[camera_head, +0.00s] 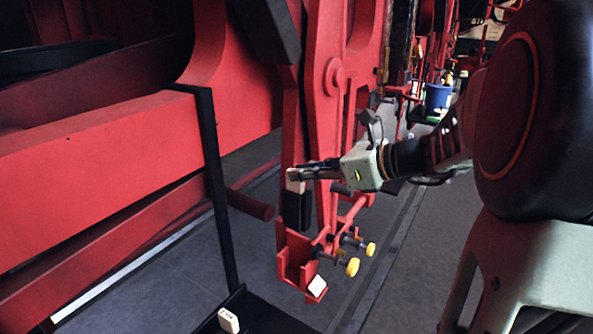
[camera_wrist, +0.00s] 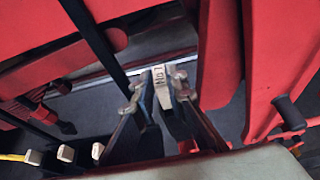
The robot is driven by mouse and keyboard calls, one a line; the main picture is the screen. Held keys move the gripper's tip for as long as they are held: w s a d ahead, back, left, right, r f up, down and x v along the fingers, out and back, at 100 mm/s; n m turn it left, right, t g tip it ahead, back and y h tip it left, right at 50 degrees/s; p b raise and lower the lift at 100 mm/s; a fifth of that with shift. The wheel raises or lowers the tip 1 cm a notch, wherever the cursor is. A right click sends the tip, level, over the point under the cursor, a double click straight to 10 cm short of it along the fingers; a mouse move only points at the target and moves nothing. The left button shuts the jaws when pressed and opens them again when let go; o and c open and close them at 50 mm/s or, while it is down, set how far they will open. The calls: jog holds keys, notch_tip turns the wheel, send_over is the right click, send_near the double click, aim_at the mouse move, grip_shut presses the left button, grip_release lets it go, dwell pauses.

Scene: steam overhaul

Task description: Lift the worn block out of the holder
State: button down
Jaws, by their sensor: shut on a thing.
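The worn block is black (camera_head: 297,208) with a pale top (camera_head: 295,184), and hangs upright below my gripper (camera_head: 305,173). My gripper is shut on the pale top. In the wrist view the pale top (camera_wrist: 159,80) carries dark lettering and sits between the fingertips (camera_wrist: 158,92). The red holder (camera_head: 286,262) is directly below the block, with yellow knobs (camera_head: 352,266) on its right and a white patch (camera_head: 317,285) at its foot. The block's lower end is at about the holder's upper edge; I cannot tell whether any of it is still inside.
Large red beams (camera_head: 100,145) fill the left, and red linkage (camera_head: 335,100) rises close behind my gripper. A thin black post (camera_head: 218,190) stands left of the holder. Another pale-topped block (camera_head: 228,320) is at the bottom. Grey floor (camera_head: 405,255) is open on the right.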

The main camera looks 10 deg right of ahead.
jog(key=r+p, duration=0.1)
jog(key=s+d+r+p, duration=0.1)
jog(key=r+p, duration=0.2)
jog(key=r, duration=0.1)
jog(key=shift+s+d, duration=0.2)
dwell(0.4)
